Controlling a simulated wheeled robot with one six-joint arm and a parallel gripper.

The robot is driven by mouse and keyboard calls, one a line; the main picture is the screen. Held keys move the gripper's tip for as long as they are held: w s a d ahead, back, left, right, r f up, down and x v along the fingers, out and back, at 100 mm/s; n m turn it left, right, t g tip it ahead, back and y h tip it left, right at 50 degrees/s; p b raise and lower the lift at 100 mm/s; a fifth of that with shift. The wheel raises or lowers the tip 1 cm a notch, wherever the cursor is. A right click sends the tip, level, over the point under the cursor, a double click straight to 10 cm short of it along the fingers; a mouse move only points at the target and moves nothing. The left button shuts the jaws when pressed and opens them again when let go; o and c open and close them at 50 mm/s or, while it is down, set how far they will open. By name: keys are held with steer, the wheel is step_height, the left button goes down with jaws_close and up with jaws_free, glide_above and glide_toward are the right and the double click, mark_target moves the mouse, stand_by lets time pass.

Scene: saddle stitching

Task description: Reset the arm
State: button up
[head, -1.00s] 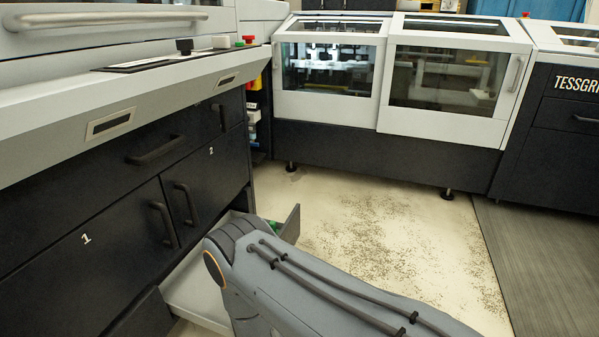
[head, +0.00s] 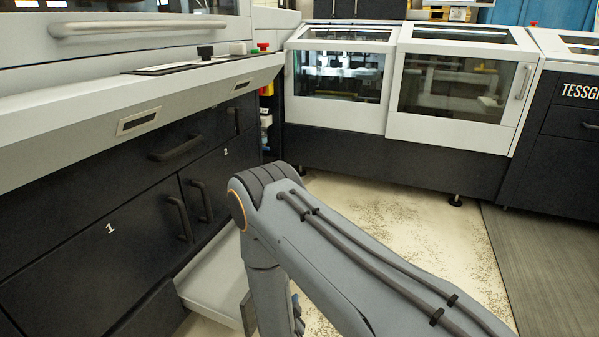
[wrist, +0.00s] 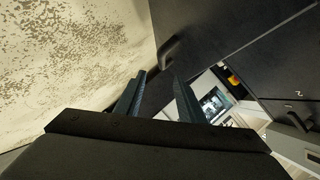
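My gripper (wrist: 160,80) shows in the wrist view with its two dark fingers apart and nothing held between them. Beyond the fingertips is a black front with a dark handle (wrist: 170,52); I cannot tell the gap between them. In the head view my grey arm rises from the bottom right to its elbow and bends down beside the cabinet; the gripper's fingers cannot be made out there. A pulled-out white drawer (head: 212,283) stands low beside the arm, partly hidden by it.
A black cabinet with doors marked 1 and 2 (head: 100,262) stands at the left under a grey ledge (head: 110,110). A windowed machine (head: 455,85) stands at the back. The speckled pale floor (head: 400,222) is clear to the right, beside a grey mat (head: 530,255).

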steer(key=w+d+r+n+g+y, duration=0.1)
steer(key=d+r+n+g, duration=0.25)
steer(key=r, duration=0.75)
steer(key=d+r+n+g, duration=0.2)
steer(key=d+r, duration=0.3)
steer(key=r, duration=0.5)
steer(key=s+d+r+n+g, duration=0.3)
steer(key=s+d+r, duration=0.4)
steer(key=s, duration=0.3)
steer(key=s+d+r+n+g, duration=0.25)
steer(key=s+d+r, duration=0.45)
steer(key=s, duration=0.4)
steer(key=s+a+r+n+g, duration=0.1)
steer(key=s+a+r+n, duration=0.1)
steer(key=s+a+r, duration=0.3)
steer(key=s+a+r+n+g, duration=0.1)
steer(key=s+a+r+n, duration=0.15)
steer(key=s+a, duration=0.4)
steer(key=d+r+m+p, duration=0.4)
steer(key=d+r+p, duration=0.7)
steer(key=p, duration=1.1)
step_height(320, 180, up, 3)
steer(key=shift+s+d+f, duration=0.1)
steer(key=shift+s+d, duration=0.15)
steer(key=shift+d, duration=0.05)
